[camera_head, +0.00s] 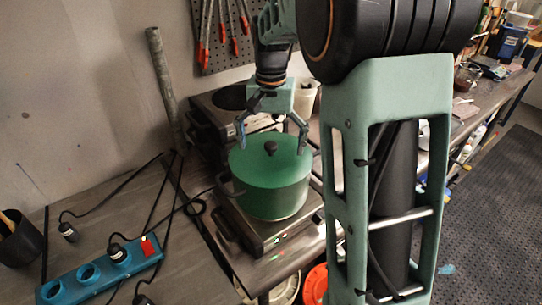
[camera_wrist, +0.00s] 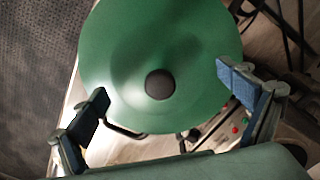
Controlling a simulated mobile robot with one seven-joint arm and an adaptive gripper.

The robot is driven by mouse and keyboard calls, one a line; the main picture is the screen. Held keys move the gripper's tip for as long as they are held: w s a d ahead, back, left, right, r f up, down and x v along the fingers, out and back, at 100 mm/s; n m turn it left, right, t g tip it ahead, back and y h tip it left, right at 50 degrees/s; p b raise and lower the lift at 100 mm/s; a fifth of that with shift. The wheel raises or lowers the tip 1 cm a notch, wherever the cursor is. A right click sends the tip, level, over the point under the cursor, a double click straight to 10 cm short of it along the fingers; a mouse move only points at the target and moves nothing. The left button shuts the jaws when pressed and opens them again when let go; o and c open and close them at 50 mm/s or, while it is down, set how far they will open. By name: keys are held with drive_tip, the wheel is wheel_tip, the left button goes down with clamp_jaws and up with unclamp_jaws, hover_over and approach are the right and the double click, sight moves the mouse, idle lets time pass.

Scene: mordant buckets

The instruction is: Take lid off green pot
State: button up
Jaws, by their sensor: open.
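The green pot (camera_head: 270,198) stands on a hot plate, with its green lid (camera_head: 257,163) on top. The lid has a round dark knob (camera_head: 271,147) at its middle. In the wrist view the lid (camera_wrist: 120,50) fills the upper middle, with the knob (camera_wrist: 160,85) between and ahead of my fingertips. My gripper (camera_head: 272,146) is open and empty, pointing down over the lid with one finger to each side of the knob. In the wrist view my gripper's (camera_wrist: 162,88) fingers are wide apart. I cannot tell whether the fingertips touch the lid.
The hot plate (camera_head: 262,238) has lit indicators on its front. A second burner (camera_head: 232,97) sits behind it, near a white container (camera_head: 305,97). A blue power strip (camera_head: 98,275) with cables lies on the table at left. An orange bucket (camera_head: 315,284) is below the bench.

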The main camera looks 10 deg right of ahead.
drive_tip(key=shift+s+f, duration=0.1)
clamp_jaws()
idle(0.5)
